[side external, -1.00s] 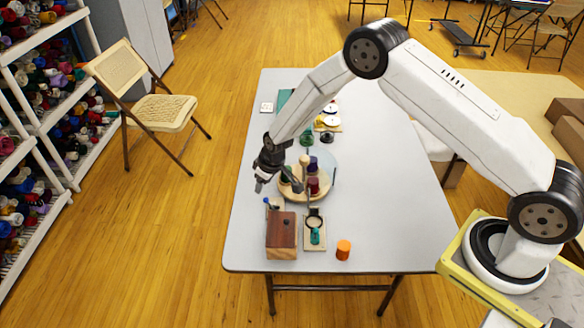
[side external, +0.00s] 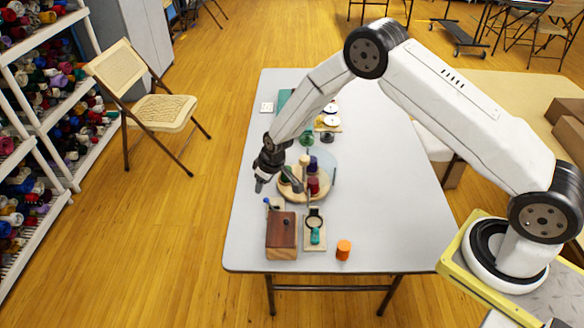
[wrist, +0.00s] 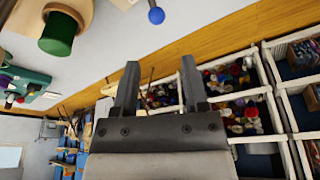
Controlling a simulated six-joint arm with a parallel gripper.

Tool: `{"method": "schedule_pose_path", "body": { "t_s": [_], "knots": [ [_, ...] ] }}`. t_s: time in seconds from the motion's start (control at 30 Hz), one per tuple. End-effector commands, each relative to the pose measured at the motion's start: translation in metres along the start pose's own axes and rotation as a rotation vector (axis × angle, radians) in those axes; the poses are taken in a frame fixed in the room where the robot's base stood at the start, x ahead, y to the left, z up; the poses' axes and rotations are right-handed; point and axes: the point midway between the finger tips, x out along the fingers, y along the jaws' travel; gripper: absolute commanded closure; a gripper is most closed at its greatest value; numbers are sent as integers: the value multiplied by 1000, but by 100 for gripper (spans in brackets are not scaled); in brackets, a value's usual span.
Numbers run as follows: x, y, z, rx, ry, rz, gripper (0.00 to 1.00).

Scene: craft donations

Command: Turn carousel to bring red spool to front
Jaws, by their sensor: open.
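The round wooden carousel (side external: 316,197) stands on the grey table and carries several spools around a central post with a pale round knob (side external: 304,160). The dark red spool (side external: 313,186) is on its near right side. A purple spool (side external: 313,164) stands behind it. A green spool (wrist: 60,36) shows on the carousel at the upper left of the wrist view. My gripper (side external: 260,185) is beside the carousel's left side, near the table's left edge. Its two fingers (wrist: 159,85) are apart with nothing between them. My wrist partly hides the carousel's left side in the side view.
A brown wooden box (side external: 281,238), a board with a black ring and teal item (side external: 315,236), and an orange cylinder (side external: 343,250) stand in front of the carousel. A blue ball (wrist: 156,15) is near the gripper. The table's right side is clear.

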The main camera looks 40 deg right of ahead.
Motion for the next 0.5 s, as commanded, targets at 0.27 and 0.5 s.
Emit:
{"method": "schedule_pose_path", "body": {
  "t_s": [0.27,0.5],
  "knots": [
    [-3,7,-1,11,-10,0,16],
    [-21,52,-4,80,-87,3,16]
  ]
}}
